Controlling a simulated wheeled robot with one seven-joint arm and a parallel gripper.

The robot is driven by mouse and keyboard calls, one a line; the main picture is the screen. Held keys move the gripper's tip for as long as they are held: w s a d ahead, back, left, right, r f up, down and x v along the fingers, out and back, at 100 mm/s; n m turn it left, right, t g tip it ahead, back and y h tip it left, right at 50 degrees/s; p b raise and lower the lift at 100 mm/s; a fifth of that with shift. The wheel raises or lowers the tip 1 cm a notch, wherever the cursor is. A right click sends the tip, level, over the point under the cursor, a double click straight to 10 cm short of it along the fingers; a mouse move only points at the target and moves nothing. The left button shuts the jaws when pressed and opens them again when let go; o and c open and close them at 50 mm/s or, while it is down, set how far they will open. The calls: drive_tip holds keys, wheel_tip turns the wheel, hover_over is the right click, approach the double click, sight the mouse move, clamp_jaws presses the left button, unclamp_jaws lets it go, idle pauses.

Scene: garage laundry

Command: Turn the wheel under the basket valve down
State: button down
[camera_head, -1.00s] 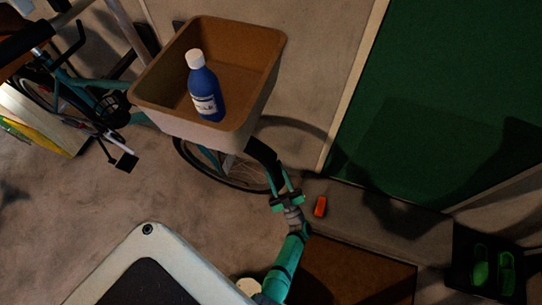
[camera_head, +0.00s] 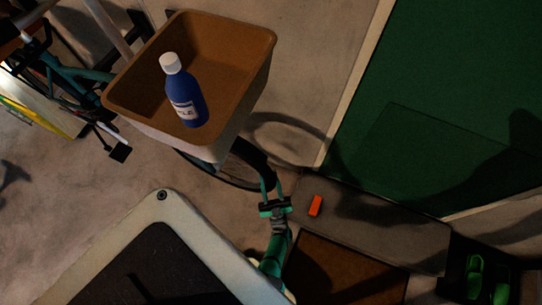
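A bicycle wheel with a black tyre (camera_head: 248,157) shows beneath the basket (camera_head: 190,26), which is brown inside and pale outside. The basket hides the wheel's upper part, and I cannot make out the valve. My gripper (camera_head: 272,184) is at the lower right end of the wheel, close to the tyre. Its two fingers point up the picture and look apart. I cannot tell whether they touch or straddle the tyre. A blue bottle (camera_head: 186,98) with a white cap stands in the basket.
An orange block (camera_head: 315,206) lies on a grey step (camera_head: 380,220) right of my gripper, before a green door (camera_head: 460,90). A brown mat (camera_head: 345,270) lies below it. Green shoes (camera_head: 474,275) are at the lower right. Bare floor is left of the wheel.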

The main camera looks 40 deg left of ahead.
sight(271, 187)
drive_tip(key=shift+w, duration=0.1)
drive_tip(key=c, duration=1.2)
unclamp_jaws()
drive_tip(key=shift+v, duration=1.85)
drive_tip(key=shift+s+d+f, duration=0.25)
drive_tip(key=shift+d+f, duration=0.15)
drive_tip(key=s+d, duration=0.3)
drive_tip(key=d, duration=0.2)
drive_tip(key=s+d, duration=0.2)
drive_tip(key=d, duration=0.1)
drive_tip(key=shift+s+d, duration=0.25)
drive_tip(key=shift+s, duration=0.1)
